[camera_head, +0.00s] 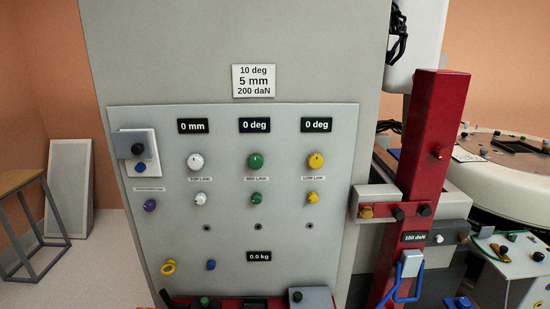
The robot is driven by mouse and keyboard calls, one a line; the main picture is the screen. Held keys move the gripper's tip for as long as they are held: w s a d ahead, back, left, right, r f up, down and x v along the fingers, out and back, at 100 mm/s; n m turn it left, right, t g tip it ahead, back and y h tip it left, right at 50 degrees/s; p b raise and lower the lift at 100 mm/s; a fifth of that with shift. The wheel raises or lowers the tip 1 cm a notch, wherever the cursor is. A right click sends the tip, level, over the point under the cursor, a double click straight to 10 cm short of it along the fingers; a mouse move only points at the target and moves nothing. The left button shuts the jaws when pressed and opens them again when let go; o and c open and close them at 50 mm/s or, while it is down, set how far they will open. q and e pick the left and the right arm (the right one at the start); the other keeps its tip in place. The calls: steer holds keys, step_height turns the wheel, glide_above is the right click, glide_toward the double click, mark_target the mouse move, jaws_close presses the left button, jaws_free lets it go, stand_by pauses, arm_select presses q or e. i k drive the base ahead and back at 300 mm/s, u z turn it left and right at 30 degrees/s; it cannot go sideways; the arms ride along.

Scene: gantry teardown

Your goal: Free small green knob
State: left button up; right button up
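The small green knob (256,198) sits on the grey control panel (230,275), in the middle column. It is below the larger green knob (255,161) and the "MID LINK" label. A dark round hole or socket (258,227) is below it. Nothing covers the small green knob. Neither of my grippers can be made out in the head view.
White knobs (195,161) are left of the green ones and yellow knobs (316,160) right. A red post (432,150) with a clamp block (385,202) and blue-handled part (410,264) stands right. Red and dark parts (230,302) lie along the bottom edge.

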mark_target(257, 198)
steer(key=k, duration=0.75)
steer(key=u, duration=2)
steer(key=i, duration=3.55)
steer(key=z, duration=3.35)
